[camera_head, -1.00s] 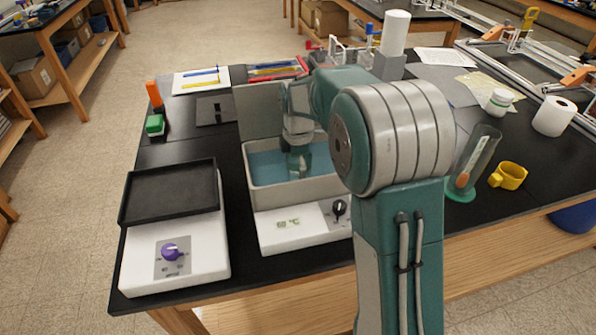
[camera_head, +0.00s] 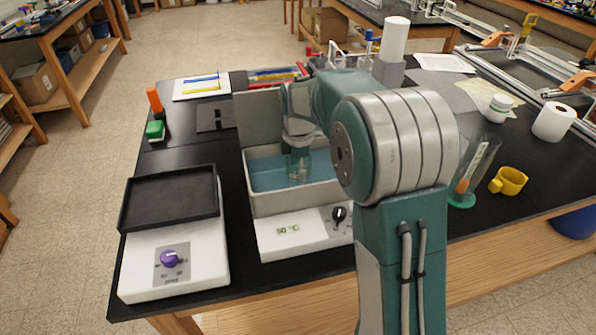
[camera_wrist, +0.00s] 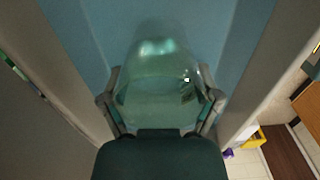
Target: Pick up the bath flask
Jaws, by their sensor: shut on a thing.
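The bath flask (camera_wrist: 158,70) is clear glass and shows in the wrist view between the two fingers of my gripper (camera_wrist: 160,104). My gripper is shut on it, one finger on each side. In the head view the flask and gripper (camera_head: 298,168) are at the water bath (camera_head: 262,204), over its blue water. The flask is hard to make out there, and I cannot tell how much of it is under the water.
The bath's raised lid (camera_head: 258,118) stands behind it, and its front panel reads 50 °C. A hotplate (camera_head: 170,255) with a black top is at left.

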